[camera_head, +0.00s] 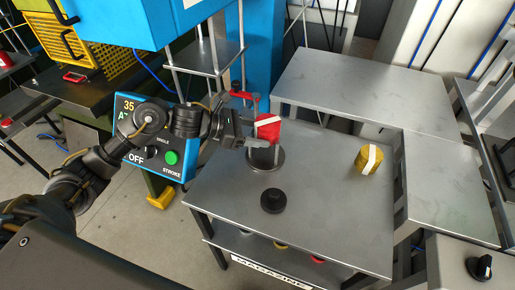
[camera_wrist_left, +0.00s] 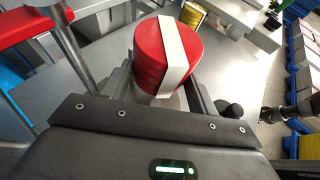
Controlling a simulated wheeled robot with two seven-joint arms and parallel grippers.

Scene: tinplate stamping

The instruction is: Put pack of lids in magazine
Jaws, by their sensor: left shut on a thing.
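The pack of lids (camera_head: 267,129) is red with a white band around it. It also shows large in the left wrist view (camera_wrist_left: 150,58). My left gripper (camera_head: 259,133) is shut on it, one finger on each side. The magazine (camera_head: 266,162), a grey metal holder with a round base and upright posts, stands on the metal table. The pack is at the top of the magazine, slightly tilted; the gripper hides part of it, and I cannot tell how far the pack sits between the posts. My right gripper is not in view.
A yellow pack with a white band (camera_head: 368,160) stands to the right on the table (camera_head: 325,215). A black round piece (camera_head: 273,201) lies in front of the magazine. A blue control box (camera_head: 150,135) is at the left. The table between is clear.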

